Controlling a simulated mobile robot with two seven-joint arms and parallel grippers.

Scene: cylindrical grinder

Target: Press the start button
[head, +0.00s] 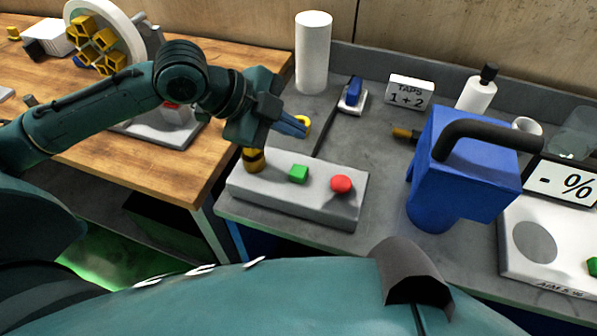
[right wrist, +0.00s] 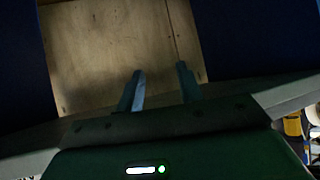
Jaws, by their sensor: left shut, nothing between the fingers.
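A grey control box (head: 270,198) lies on the grey bench. No label marks which button is start. My left gripper (head: 303,127) is shut and empty, reaching in from the left. Its blue fingertips show above and behind the green button in the picture, apart from it. My right gripper (right wrist: 160,73) shows in the right wrist view, its two fingers apart with nothing between them.
A blue machine part with a black handle (head: 460,180) stands right of the box. A white scale-like unit (head: 545,245) is at far right. A white cylinder (head: 313,52), a small blue switch (head: 353,93) and a "TAPS 1 + 2" sign (head: 410,92) stand behind. A wooden table (head: 190,165) is left.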

